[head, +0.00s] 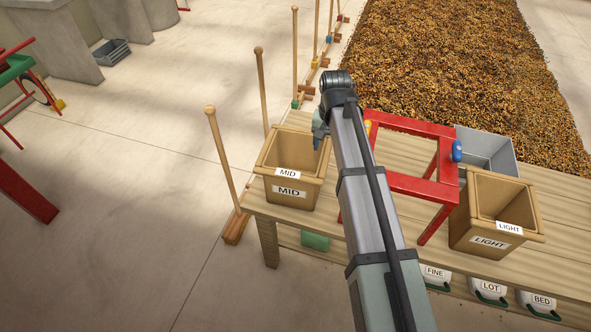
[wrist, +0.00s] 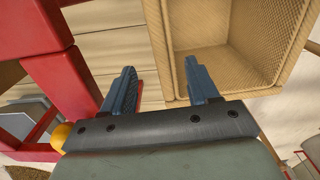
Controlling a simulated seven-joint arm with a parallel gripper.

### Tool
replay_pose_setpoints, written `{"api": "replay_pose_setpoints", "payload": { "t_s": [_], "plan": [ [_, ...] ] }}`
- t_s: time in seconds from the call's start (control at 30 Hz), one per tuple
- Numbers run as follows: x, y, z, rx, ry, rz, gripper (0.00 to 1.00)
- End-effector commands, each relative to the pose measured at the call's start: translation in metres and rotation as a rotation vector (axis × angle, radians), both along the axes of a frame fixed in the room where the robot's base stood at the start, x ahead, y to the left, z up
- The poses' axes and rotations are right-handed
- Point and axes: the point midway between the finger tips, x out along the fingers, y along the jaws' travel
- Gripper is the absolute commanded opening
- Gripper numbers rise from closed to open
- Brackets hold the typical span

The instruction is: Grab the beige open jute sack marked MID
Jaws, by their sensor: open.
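The beige open sack marked MID (head: 287,201) stands upright on the left end of the wooden table, its mouth facing up. In the wrist view the sack (wrist: 157,40) fills the upper right, its woven inside showing. My gripper (wrist: 160,82) is open with nothing held. Its two blue fingers are apart, and the sack's near left rim lies between them in the picture. The right finger overlaps the sack's mouth; whether it touches or is inside, I cannot tell. In the head view my gripper (head: 320,128) is at the sack's right rim, partly hidden by my arm.
A red frame (head: 405,184) stands just right of my gripper. A sack marked LIGHT (head: 485,258) and a grey bin (head: 484,146) are farther right. Wooden poles (head: 222,155) rise left of the table. Bags marked FINE, LOT and BED (head: 541,303) are below.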

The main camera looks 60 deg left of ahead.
Motion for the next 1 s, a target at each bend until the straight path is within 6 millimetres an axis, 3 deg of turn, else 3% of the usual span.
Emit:
{"api": "replay_pose_setpoints", "payload": {
  "t_s": [0.33, 0.6, 1.0],
  "plan": [
    [-0.003, 0.005, -0.041, -0.001, 0.001, 0.0, 0.6],
    [-0.003, 0.005, -0.045, 0.0, 0.0, 0.0, 0.6],
    [-0.003, 0.005, -0.044, 0.0, 0.0, 0.0, 0.22]
  ]
}}
